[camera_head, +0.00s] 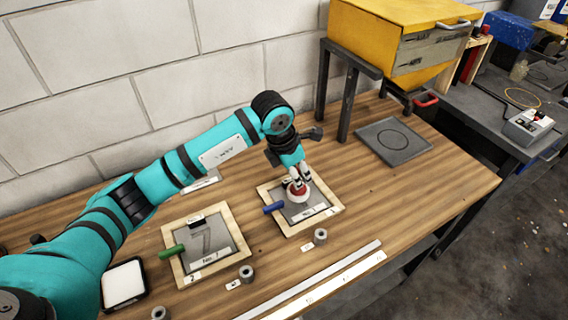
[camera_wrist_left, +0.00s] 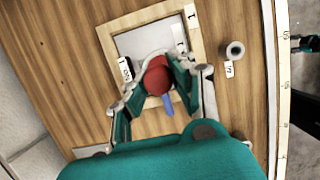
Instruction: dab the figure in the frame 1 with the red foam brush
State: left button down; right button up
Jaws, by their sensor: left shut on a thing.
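My left gripper (camera_head: 297,178) is shut on the red foam brush (camera_head: 298,188), which is over the grey panel of frame 1 (camera_head: 264,195). In the left wrist view the red brush (camera_wrist_left: 158,76) sits between the fingers of the gripper (camera_wrist_left: 155,72). Frame 1 (camera_wrist_left: 190,60) is a pale wooden frame with a "1" label at its corner. The brush and fingers hide much of the figure inside it. I cannot tell whether the brush touches the panel. My right gripper is not in view.
Frame 2 (camera_head: 175,240), with a green-handled tool (camera_head: 171,252), is to the left. A yellow hopper (camera_head: 365,50) stands behind.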

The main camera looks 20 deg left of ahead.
pick_arm(q)
jog(key=shift+d, duration=0.1)
jog(key=shift+s+f+b, duration=0.35)
jog(key=shift+s+f, duration=0.1)
jog(key=shift+f, duration=0.2)
jog(key=shift+f+b, duration=0.35)
jog(key=shift+f, duration=0.05)
jog(key=shift+w+f, duration=0.2)
jog(key=shift+f, duration=0.55)
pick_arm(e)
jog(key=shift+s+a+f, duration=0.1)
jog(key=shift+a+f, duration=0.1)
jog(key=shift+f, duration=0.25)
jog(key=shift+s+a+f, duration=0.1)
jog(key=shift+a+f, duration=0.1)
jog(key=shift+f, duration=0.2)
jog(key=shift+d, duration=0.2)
pick_arm(q)
jog(key=shift+b, duration=0.45)
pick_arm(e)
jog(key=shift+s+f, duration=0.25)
